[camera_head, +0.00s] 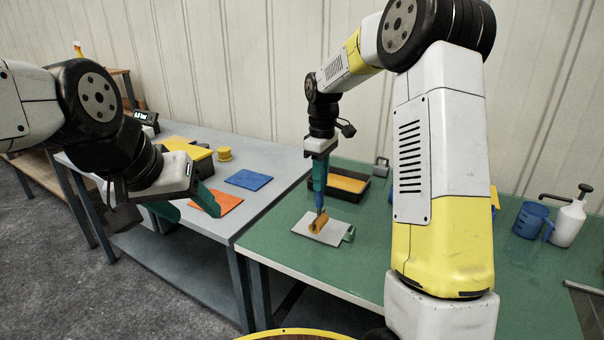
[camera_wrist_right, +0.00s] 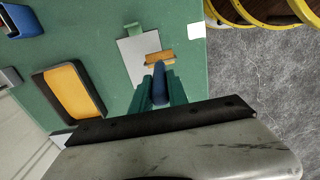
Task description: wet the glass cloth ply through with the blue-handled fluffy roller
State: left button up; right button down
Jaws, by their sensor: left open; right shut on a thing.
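My right gripper (camera_head: 319,186) is shut on the blue handle (camera_wrist_right: 159,84) of the roller and points down. The roller's amber head (camera_head: 318,222) is at a pale grey rectangular sheet (camera_head: 334,235) with a green tab, lying on the green table. In the right wrist view the head (camera_wrist_right: 159,58) overlaps the right part of the sheet (camera_wrist_right: 134,59). I cannot tell whether they touch, nor whether this sheet is the glass cloth ply. My left gripper (camera_head: 190,206) is open and empty, in front of the grey table at the left.
A black tray with amber content (camera_head: 348,183) stands behind the sheet. A blue jug (camera_head: 531,220) and white pump bottle (camera_head: 567,223) stand at the right. Blue (camera_head: 248,180) and orange (camera_head: 222,201) squares lie on the grey table. A yellow-rimmed edge (camera_head: 290,334) shows at the bottom.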

jog(key=s+d, duration=0.3)
jog(key=d, duration=0.2)
jog(key=w+d+f, duration=0.2)
jog(key=w+d, duration=0.2)
jog(key=w, duration=0.1)
jog(key=shift+w+f, duration=0.25)
jog(key=shift+w, duration=0.15)
jog(key=shift+a+f, duration=0.1)
jog(key=shift+f, duration=0.65)
dwell(0.9)
jog(key=shift+r, duration=0.1)
